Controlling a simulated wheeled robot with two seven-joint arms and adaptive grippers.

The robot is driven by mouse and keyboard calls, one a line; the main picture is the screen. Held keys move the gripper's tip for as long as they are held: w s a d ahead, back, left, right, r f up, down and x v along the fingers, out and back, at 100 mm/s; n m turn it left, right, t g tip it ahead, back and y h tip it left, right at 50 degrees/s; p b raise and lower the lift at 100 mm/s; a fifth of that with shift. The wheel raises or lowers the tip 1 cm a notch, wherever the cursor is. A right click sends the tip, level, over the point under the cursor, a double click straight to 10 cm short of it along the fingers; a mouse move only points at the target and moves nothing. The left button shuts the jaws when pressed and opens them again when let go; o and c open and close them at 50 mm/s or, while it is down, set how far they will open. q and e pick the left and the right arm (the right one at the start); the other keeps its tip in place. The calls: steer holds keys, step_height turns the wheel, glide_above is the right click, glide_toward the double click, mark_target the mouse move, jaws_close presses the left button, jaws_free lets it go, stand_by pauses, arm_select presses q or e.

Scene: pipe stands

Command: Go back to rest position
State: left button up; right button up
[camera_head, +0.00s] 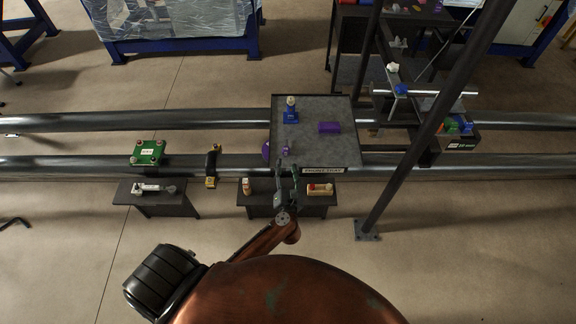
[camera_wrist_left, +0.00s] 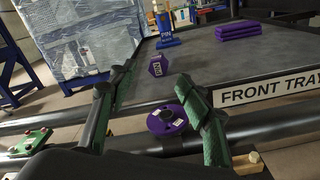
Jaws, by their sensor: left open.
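My left gripper (camera_head: 286,172) is open, with its two green-padded fingers reaching up to the front edge of the grey front tray (camera_head: 308,115). In the left wrist view the gripper (camera_wrist_left: 150,100) shows its fingers spread, with nothing held between them. Beyond them I see a purple round part (camera_wrist_left: 167,121) near the tray's edge and a purple hexagonal part (camera_wrist_left: 158,65) on the tray. A purple block stack (camera_head: 329,127) and a blue stand-like item (camera_head: 291,112) are on the tray. My right gripper is not in view.
Two long dark pipes (camera_head: 220,121) run across behind and below the tray. Small dark tables hold a grey part (camera_head: 152,188) and a wooden-red part (camera_head: 320,189). A green board (camera_head: 148,152) sits on the near pipe. A slanted dark post (camera_head: 420,130) stands to the right.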

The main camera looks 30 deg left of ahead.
arm_select(q)
steer(key=shift+s+d, duration=0.2)
steer(key=shift+s, duration=0.05)
steer(key=shift+r, duration=0.1)
stand_by(0.4)
